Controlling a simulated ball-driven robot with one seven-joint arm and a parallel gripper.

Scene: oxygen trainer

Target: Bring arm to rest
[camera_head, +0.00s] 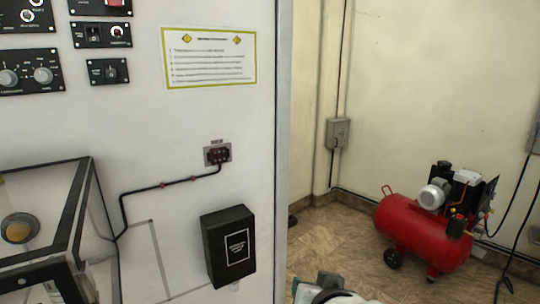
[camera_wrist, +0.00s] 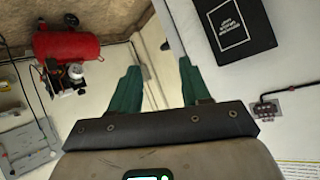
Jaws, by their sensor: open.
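My gripper (camera_wrist: 158,77) shows in the wrist view with its two green fingers spread apart and nothing between them. The wrist view is turned over, with the floor and red compressor at the upper left. Beyond the fingers are the pale wall and the edge of the white panel; no finger visibly touches anything. In the head view only a grey and white part of my arm shows at the bottom edge, and the fingers are out of sight there.
A white panel (camera_head: 185,130) with a black box (camera_head: 228,246), a socket (camera_head: 217,153) and a black-framed clear case (camera_head: 60,200) fills the left. A red compressor (camera_head: 412,222) stands on the floor at right, with cables beside it. Tiled floor (camera_head: 325,250) lies open between them.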

